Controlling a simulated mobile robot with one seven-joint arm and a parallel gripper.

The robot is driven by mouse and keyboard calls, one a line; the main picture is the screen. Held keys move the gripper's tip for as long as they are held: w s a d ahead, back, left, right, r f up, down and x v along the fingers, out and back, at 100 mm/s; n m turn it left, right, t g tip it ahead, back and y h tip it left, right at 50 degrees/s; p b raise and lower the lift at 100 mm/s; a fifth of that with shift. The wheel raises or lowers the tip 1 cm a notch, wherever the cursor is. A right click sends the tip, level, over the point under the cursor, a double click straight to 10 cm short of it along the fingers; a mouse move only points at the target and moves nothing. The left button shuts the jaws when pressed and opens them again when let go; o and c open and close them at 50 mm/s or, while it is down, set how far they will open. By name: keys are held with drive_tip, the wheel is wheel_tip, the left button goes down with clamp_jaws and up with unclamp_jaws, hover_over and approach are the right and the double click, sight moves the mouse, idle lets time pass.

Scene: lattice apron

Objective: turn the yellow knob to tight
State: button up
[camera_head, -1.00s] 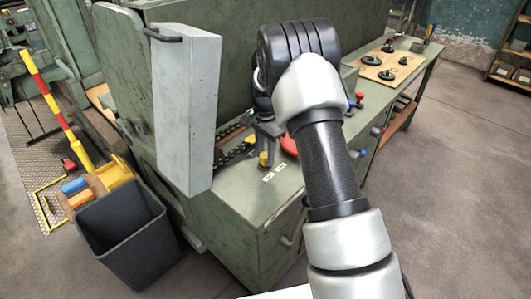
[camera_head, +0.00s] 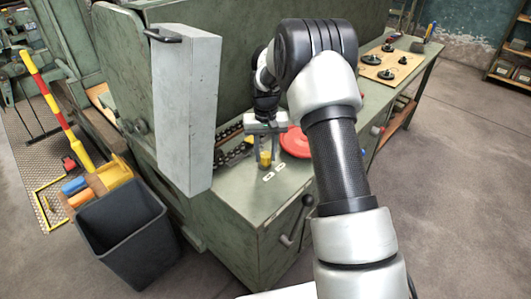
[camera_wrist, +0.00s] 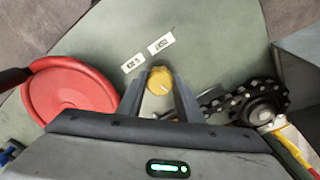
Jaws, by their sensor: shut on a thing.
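The yellow knob (camera_head: 264,160) stands on the green bench top, and it also shows in the wrist view (camera_wrist: 160,82) with a pale pointer line on its top. My gripper (camera_head: 265,150) reaches down over it. In the wrist view its two fingers (camera_wrist: 160,93) lie on either side of the knob and are shut on it. Two small white labels (camera_wrist: 161,43) lie on the bench just beyond the knob in the wrist view. Their lettering is too small to read for certain. The lower sides of the knob are partly hidden by the fingers.
A red round lid or wheel (camera_wrist: 70,92) lies close beside the gripper. A black chain on a sprocket (camera_wrist: 258,100) is on the other side. A tall grey box (camera_head: 186,110) stands left of the gripper. A dark bin (camera_head: 120,232) is on the floor.

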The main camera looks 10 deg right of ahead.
sight(266, 154)
drive_tip(key=n, duration=0.7)
drive_tip(key=shift+p, duration=0.35)
drive_tip(key=n, duration=0.4)
drive_tip(key=shift+r, duration=0.1)
drive_tip(key=shift+n+p, duration=0.55)
drive_tip(key=shift+n, duration=1.55)
drive_tip(key=o, duration=1)
drive_tip(key=shift+o, duration=0.2)
wheel_tip(266, 154, up, 17)
drive_tip(key=p, duration=0.1)
drive_tip(key=shift+r, duration=0.15)
